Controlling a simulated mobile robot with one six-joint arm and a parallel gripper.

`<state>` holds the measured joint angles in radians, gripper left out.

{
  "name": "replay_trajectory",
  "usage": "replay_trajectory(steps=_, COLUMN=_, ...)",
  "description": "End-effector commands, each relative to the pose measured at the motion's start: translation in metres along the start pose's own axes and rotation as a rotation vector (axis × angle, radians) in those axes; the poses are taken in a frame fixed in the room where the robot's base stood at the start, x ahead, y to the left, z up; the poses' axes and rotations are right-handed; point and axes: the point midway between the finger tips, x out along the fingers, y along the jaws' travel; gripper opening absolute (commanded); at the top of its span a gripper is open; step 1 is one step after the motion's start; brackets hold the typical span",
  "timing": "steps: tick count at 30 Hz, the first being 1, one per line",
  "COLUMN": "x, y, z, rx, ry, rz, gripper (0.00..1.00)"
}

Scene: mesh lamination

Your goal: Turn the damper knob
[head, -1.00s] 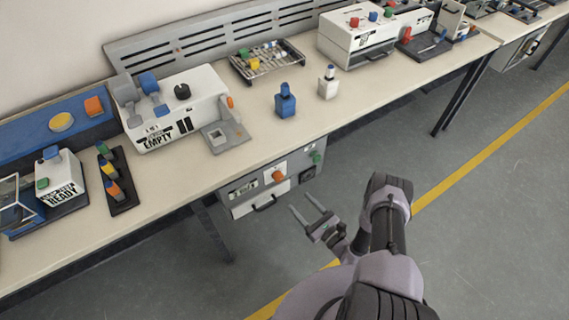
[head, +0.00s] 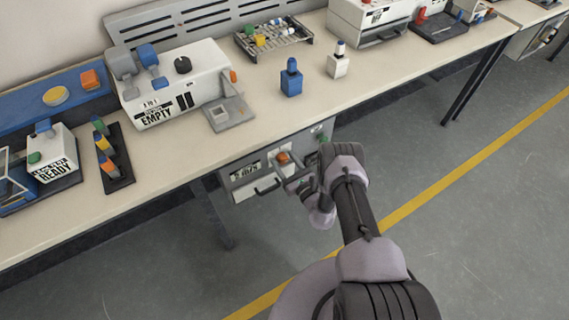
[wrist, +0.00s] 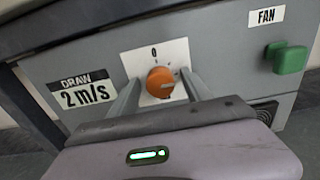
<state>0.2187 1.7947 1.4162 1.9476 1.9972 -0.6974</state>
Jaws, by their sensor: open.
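The damper knob, an orange round knob (wrist: 160,83) on a white plate marked 0, sits on the grey panel under the bench. In the head view the orange knob (head: 283,158) shows just beyond my fingers. My gripper (wrist: 162,88) is open, with one finger on each side of the knob in the wrist view. I cannot tell whether the fingers touch it. In the head view my gripper (head: 285,174) is at the panel front. A "DRAW 2 m/s" label (wrist: 86,92) is left of the knob.
A green knob (wrist: 287,58) under a FAN label is to the right on the same panel. The bench top (head: 255,135) overhangs the panel. A drawer handle (head: 266,188) is at the panel's lower left. The floor around my arm is clear.

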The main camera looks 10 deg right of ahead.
Motion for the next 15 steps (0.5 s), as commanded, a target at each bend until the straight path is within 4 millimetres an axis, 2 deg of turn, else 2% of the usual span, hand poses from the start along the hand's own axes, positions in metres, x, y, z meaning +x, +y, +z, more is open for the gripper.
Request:
replay_trajectory(steps=6, x=0.0007, y=0.0000, z=0.0006, rx=0.000, ry=0.000, rz=0.000, gripper=0.57)
replay_trajectory(steps=8, x=0.0006, y=0.0000, z=0.0006, rx=0.000, ry=0.000, rz=0.000, gripper=0.47)
replay_trajectory(steps=15, x=0.0004, y=-0.0001, z=0.0004, rx=0.000, ry=0.000, rz=0.000, gripper=0.00)
